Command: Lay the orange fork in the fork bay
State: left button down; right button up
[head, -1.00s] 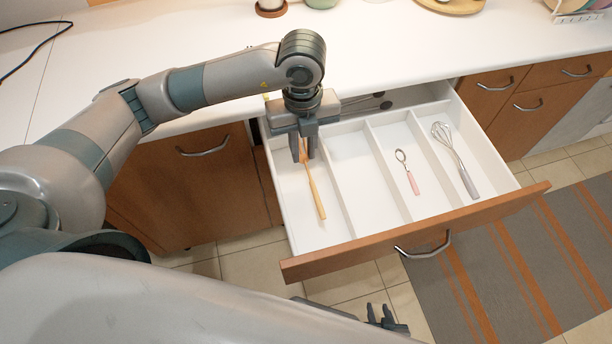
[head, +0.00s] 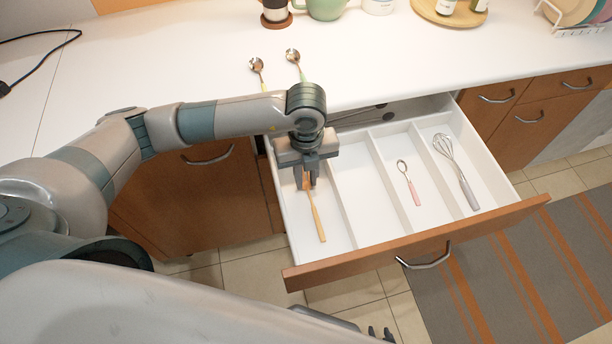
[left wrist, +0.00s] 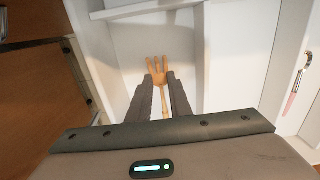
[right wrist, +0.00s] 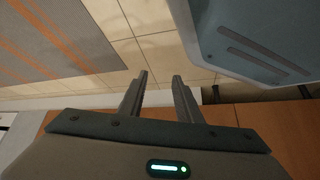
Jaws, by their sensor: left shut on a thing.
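The orange fork (head: 317,220) is in the leftmost bay (head: 335,228) of the open drawer, its handle pointing to the drawer front. My left gripper (head: 308,186) is over that bay, shut on the fork. In the left wrist view the tines (left wrist: 157,67) show beyond the fingertips (left wrist: 161,80), with the handle running back between the fingers. I cannot tell whether the fork touches the bay floor. My right gripper (right wrist: 161,76) is open and empty, low outside the drawer; part of it shows at the bottom of the head view (head: 380,333).
The second bay (head: 365,195) is empty. A pink-handled spoon (head: 409,182) lies in the third bay and a whisk (head: 458,172) in the rightmost. Thin dividers separate the bays.

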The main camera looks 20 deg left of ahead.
pick_arm(q)
jog(key=shift+f, duration=0.3)
pick_arm(e)
jog(key=shift+s+d+f, duration=0.1)
jog(key=shift+s+f, duration=0.15)
jog(key=shift+s, duration=0.25)
jog(key=shift+w, duration=0.1)
pick_arm(q)
jog(key=shift+f, duration=0.15)
jog(key=c, duration=1.7)
grip_release()
jog(key=shift+o, duration=0.4)
pick_arm(e)
jog(key=shift+w+r, duration=0.35)
jog(key=shift+w, duration=0.3)
jog(key=shift+s, duration=0.15)
